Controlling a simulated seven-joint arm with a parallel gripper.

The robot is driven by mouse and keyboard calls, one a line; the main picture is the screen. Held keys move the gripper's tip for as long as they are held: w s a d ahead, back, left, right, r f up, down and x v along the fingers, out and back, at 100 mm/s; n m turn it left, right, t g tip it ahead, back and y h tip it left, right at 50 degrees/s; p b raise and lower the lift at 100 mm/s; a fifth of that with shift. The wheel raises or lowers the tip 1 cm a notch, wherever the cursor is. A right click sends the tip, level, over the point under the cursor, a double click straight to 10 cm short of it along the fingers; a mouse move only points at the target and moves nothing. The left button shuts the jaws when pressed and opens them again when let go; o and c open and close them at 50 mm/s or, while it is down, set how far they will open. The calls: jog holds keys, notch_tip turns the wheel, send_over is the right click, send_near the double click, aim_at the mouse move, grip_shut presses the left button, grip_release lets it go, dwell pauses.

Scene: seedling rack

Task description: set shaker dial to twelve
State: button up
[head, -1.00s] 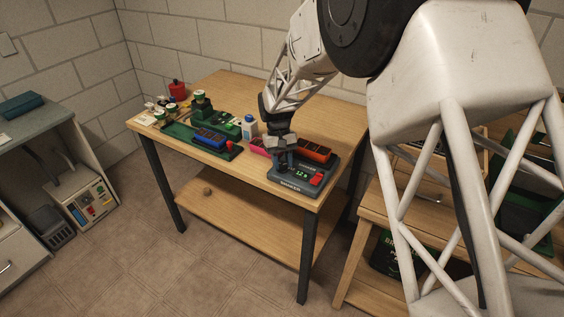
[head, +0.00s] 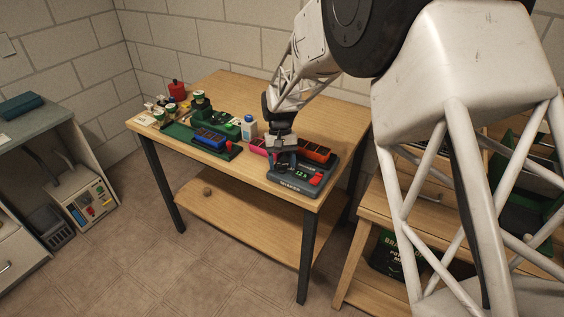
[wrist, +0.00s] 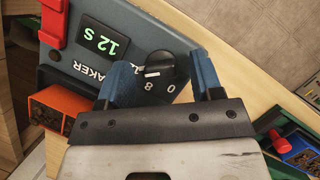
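The grey shaker (head: 318,188) stands at the front right of the wooden table. Its green display (wrist: 101,43) reads "12 S" in the wrist view. Its round black dial (wrist: 160,72) has a white mark, with the printed figures 8 and 0 showing beside it. My gripper (wrist: 162,72) is above the dial with its two blue fingers apart, one on each side of the dial in the picture. Nothing is held between them. In the head view my gripper (head: 282,163) is over the shaker's left part and hides the dial.
A pink tray (head: 259,146), white bottle (head: 249,128) and green rack with a blue tray (head: 209,138) stand to the left. The table's back right is clear.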

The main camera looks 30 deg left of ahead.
jog(key=shift+r, duration=0.1)
jog(key=v, duration=0.7)
jog(key=shift+r, duration=0.25)
jog(key=shift+w+a, duration=0.1)
dwell(0.6)
jog(key=s+d+r+m+t+y, duration=0.15)
jog(key=d+r, duration=0.35)
jog(key=d, duration=0.7)
jog(key=s+d+r+m, duration=0.1)
jog(key=s+d+r, duration=0.1)
jog(key=d+r, duration=0.65)
jog(key=s+d+r+m+t+y, duration=0.1)
jog(key=d+r, duration=0.2)
jog(key=d, duration=1.1)
jog(key=s+d+f+m+t, duration=0.1)
jog(key=s+d+m+t, duration=0.2)
jog(key=s+d, duration=2.1)
jog(key=shift+s+f+m+t, duration=0.35)
jog(key=shift+s+f+m, duration=0.05)
jog(key=shift+m, duration=0.35)
